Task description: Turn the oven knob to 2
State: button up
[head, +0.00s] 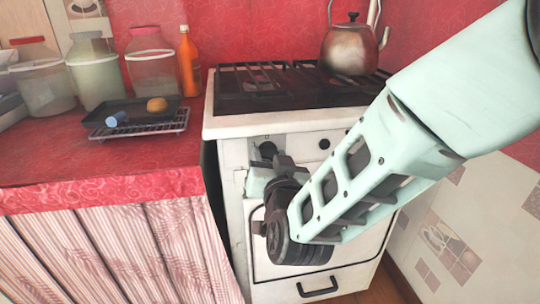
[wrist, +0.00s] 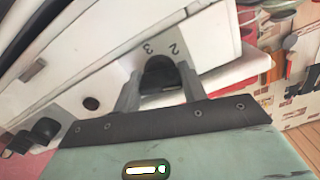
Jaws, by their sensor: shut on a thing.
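The white oven (head: 235,155) stands right of the counter, with its control panel facing me. A dark round knob (wrist: 158,72) sits on the panel, with the printed numbers 2 and 3 beside it in the wrist view. The knob (head: 268,149) also shows in the head view, partly hidden by my gripper. My gripper (wrist: 157,88) is shut on the knob, one finger on each side. In the head view my gripper (head: 277,164) is at the panel's left end. The knob's pointer is too hidden to read its setting.
Another dark knob (head: 325,144) is further right on the panel. A kettle (head: 350,46) stands on the black hob (head: 245,98). The red counter (head: 60,160) on the left holds jars, an orange bottle (head: 188,62) and a dark tray (head: 95,117). The oven handle (head: 318,287) is below.

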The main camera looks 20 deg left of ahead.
jog(key=n+p, duration=0.2)
jog(key=n, duration=0.3)
jog(key=shift+n, duration=0.3)
jog(key=shift+n+p, duration=0.75)
jog(key=shift+n, duration=0.75)
jog(key=shift+f+n, duration=0.1)
jog(key=shift+n, duration=0.2)
jog(key=o, duration=1)
jog(key=shift+d, duration=0.1)
jog(key=p+v, duration=0.1)
jog(key=v, duration=1.6)
jog(key=shift+s+d, duration=0.1)
jog(key=shift+d, duration=0.1)
